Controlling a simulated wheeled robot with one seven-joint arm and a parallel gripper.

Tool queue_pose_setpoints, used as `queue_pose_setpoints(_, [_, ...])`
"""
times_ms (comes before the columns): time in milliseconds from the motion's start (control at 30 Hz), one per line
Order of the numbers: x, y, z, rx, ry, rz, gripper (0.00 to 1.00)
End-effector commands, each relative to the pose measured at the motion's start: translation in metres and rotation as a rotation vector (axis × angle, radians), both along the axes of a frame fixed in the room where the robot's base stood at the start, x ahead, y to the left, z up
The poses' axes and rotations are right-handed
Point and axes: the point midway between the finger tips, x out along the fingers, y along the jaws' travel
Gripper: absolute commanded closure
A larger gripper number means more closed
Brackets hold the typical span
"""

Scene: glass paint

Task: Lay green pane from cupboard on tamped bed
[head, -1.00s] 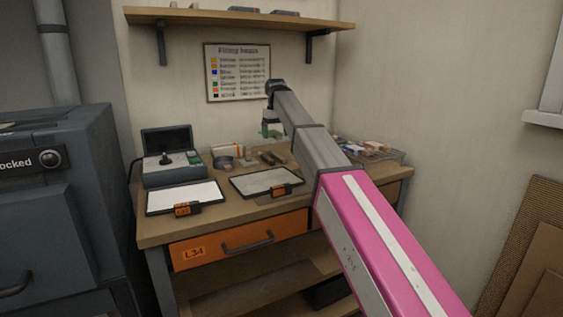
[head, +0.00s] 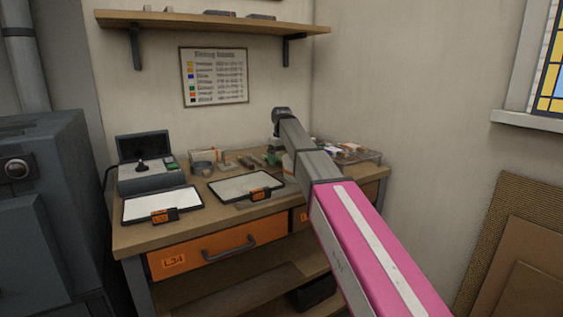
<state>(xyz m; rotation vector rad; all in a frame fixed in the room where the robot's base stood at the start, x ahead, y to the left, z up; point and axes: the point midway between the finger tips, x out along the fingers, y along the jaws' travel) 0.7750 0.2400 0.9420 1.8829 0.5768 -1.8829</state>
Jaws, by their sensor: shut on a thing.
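My gripper (head: 276,141) hangs below the wrist over the back right part of the workbench (head: 213,228), small and partly hidden by my arm. It is shut on a small green piece (head: 272,158), which looks like the green pane; its outline is hard to make out. Two flat dark-framed trays lie on the bench top. The left tray (head: 160,203) has a plain white surface, the right tray (head: 246,186) a greyish-white one. Each has an orange tag at its front edge. I cannot tell for certain which is the tamped bed. The green piece is behind and right of the right tray.
A grey box device (head: 150,178) stands at the bench's back left. Small jars and blocks lie behind the trays. A clear bin (head: 352,155) is at the back right. A dark grey cabinet (head: 50,215) stands left. A shelf (head: 215,22) hangs above.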

Motion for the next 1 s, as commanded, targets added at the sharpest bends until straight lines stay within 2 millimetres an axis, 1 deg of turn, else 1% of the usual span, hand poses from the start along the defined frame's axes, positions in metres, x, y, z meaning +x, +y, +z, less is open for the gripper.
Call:
queue_pose_setpoints(33, [-0.001,0.0,-0.007,0.0,0.0,0.0,0.48])
queue_pose_setpoints(100, [0.0,0.0,-0.012,0.0,0.0,0.0,0.48])
queue_pose_setpoints(400, [0.0,0.0,-0.013,0.0,0.0,0.0,0.48])
queue_pose_setpoints(433, [0.0,0.0,-0.014,0.0,0.0,0.0,0.08])
queue_pose_setpoints(467, [0.0,0.0,-0.013,0.0,0.0,0.0,0.0])
queue_pose_setpoints(667, [0.0,0.0,-0.013,0.0,0.0,0.0,0.0])
queue_pose_setpoints(767, [0.0,0.0,-0.01,0.001,-0.001,0.0,0.0])
queue_pose_setpoints(867, [0.001,0.001,0.001,0.0,-0.002,0.0,0.0])
queue_pose_setpoints(967, [0.001,0.001,0.016,0.0,-0.002,0.0,0.0])
queue_pose_setpoints(1000, [0.001,0.001,0.025,0.001,-0.003,0.0,0.0])
